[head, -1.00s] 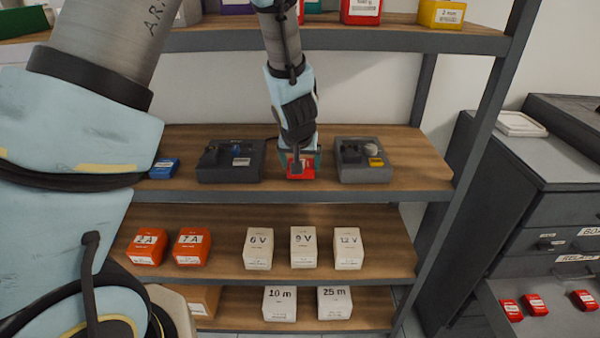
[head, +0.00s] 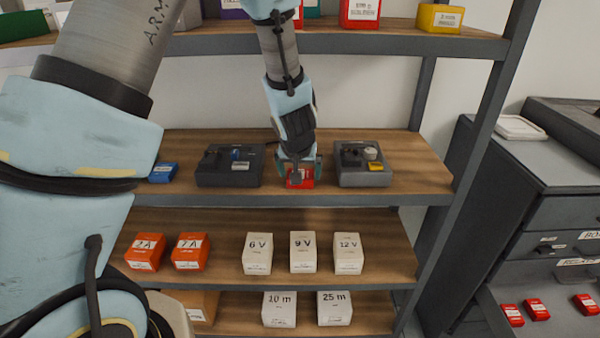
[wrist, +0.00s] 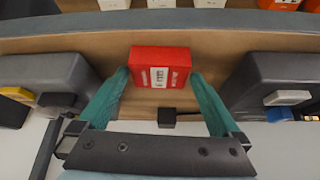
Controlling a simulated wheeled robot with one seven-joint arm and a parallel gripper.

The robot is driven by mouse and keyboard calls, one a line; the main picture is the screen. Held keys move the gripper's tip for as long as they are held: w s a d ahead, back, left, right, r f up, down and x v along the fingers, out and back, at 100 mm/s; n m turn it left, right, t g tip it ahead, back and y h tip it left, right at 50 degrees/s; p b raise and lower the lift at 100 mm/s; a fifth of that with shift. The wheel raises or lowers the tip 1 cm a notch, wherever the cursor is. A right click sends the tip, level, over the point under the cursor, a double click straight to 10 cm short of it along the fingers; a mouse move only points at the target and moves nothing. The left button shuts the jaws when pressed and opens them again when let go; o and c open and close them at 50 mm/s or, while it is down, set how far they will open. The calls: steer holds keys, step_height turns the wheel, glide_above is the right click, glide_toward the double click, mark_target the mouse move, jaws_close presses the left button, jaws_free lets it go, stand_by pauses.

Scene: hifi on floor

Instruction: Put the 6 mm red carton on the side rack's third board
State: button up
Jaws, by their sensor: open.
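A red carton (head: 300,177) with a white label stands on the wooden board (head: 415,175) between two dark devices, near the board's front edge. Its label is too small to read. My gripper (head: 299,168) is at the carton from behind and above. In the wrist view the red carton (wrist: 160,67) sits between the teal fingers of my open gripper (wrist: 160,78). One finger is on each side, with a narrow gap showing at the carton's sides. The carton looks upright.
A dark device (head: 230,178) stands left of the carton and another dark device (head: 362,178) right. A blue box (head: 163,172) lies further left. White boxes fill part of the board below. At right, an open drawer (head: 560,325) holds small red cartons. A board with cartons hangs overhead.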

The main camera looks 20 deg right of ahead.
steer(key=p+v, duration=0.4)
steer(key=v, duration=0.7)
steer(key=shift+r, duration=0.35)
steer(key=shift+s+a, duration=0.1)
steer(key=shift+a, duration=0.05)
steer(key=s+a+r+n+g+y, duration=0.1)
steer(key=a+r+n, duration=0.1)
steer(key=a, duration=1.4)
steer(key=a+r+n+g+y, duration=0.1)
steer(key=a+r+n+g, duration=0.1)
steer(key=a, duration=1.4)
steer(key=shift+s+n+g+y, duration=0.3)
steer(key=shift+s+n+y, duration=0.1)
steer(key=shift+n, duration=0.2)
